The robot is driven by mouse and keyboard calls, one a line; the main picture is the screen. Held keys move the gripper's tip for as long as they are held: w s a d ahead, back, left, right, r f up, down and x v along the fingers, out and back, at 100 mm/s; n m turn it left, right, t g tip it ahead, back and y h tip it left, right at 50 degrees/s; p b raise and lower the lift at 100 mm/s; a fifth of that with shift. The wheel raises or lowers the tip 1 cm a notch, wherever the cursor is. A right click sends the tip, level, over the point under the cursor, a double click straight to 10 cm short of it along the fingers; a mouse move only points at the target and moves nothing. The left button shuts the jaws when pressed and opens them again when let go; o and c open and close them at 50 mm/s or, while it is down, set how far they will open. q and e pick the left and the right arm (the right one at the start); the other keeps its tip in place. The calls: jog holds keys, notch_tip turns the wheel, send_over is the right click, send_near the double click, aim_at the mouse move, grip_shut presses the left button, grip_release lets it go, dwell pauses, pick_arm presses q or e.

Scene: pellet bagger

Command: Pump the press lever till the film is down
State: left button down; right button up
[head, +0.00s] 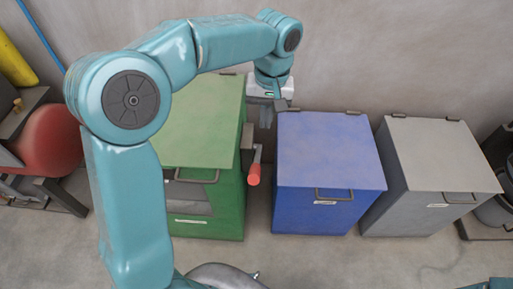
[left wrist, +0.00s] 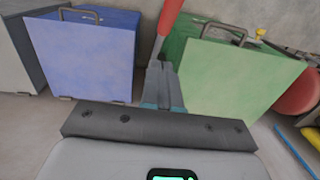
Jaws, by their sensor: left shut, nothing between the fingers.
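The green press box (head: 205,120) stands against the wall, and a press lever with a red grip (head: 254,175) sticks out from its right side. In the left wrist view the red grip (left wrist: 171,14) shows just beyond my fingertips. My left gripper (head: 265,118) points down between the green and blue boxes, behind the grip in the head view. Its fingers (left wrist: 162,85) are shut and empty. I cannot tell whether they touch the lever's arm. The front opening (head: 188,197) shows something pale grey; I cannot tell if it is the film. My right gripper is out of view.
A blue box (head: 325,150) stands close to the right of the lever, leaving a narrow gap. A grey box (head: 440,160) is beyond it. A red rounded tank (head: 52,140) is at the left. The floor in front of the blue and grey boxes is clear.

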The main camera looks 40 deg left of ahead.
pick_arm(q)
send_over(258, 168)
jog(key=w, duration=0.3)
notch_tip(258, 168, down, 10)
jog(key=shift+s+a+f+p, duration=0.15)
jog(key=shift+s+f+p, duration=0.15)
jog(key=shift+s+f, duration=1)
jog(key=shift+s, duration=0.15)
jog(key=shift+w+f, duration=0.1)
jog(key=shift+f, duration=0.05)
